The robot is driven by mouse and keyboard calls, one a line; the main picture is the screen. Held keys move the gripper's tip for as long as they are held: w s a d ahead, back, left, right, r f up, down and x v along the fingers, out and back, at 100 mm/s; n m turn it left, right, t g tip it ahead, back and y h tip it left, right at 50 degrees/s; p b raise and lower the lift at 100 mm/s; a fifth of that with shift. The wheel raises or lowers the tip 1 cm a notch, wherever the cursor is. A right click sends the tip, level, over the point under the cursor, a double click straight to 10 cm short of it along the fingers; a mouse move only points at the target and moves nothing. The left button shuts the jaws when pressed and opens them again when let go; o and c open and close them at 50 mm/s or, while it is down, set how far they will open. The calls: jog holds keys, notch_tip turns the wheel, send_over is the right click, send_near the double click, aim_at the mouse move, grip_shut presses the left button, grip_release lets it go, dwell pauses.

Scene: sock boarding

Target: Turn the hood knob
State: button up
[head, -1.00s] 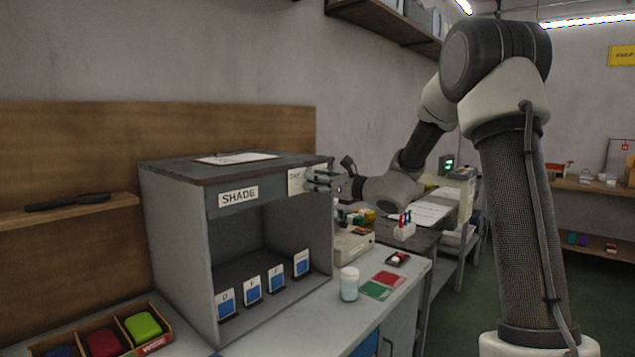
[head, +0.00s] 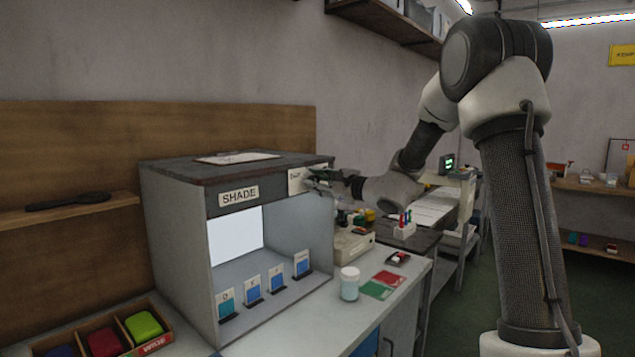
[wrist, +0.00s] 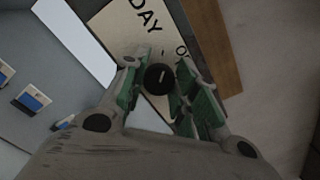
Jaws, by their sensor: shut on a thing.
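The hood (head: 172,215) is a grey box with a dark top and a "SHADE" label, standing on the bench at the middle left. Its inside is brightly lit, with a glowing white panel (head: 236,236) at the back. In the wrist view the round black knob (wrist: 158,79) with a pale pointer line sits on a cream plate (wrist: 118,28) reading "DAY" and a partly hidden word starting with "O". My gripper (wrist: 157,88) is shut on the knob, one green-padded finger on each side. In the head view my gripper (head: 316,179) is at the hood's upper right front corner and hides the knob.
Several blue sample cards (head: 253,288) stand inside the hood. A white-lidded jar (head: 349,284) and red and green cards (head: 377,291) lie on the bench in front. A box of coloured items (head: 118,340) is at the lower left. A wall shelf (head: 395,25) hangs above.

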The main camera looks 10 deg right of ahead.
jog(key=shift+n, duration=0.7)
jog(key=o, duration=1)
jog(key=shift+s+d, duration=0.1)
jog(key=v, duration=1.1)
jog(key=shift+s+d, duration=0.2)
jog(key=shift+s, duration=0.15)
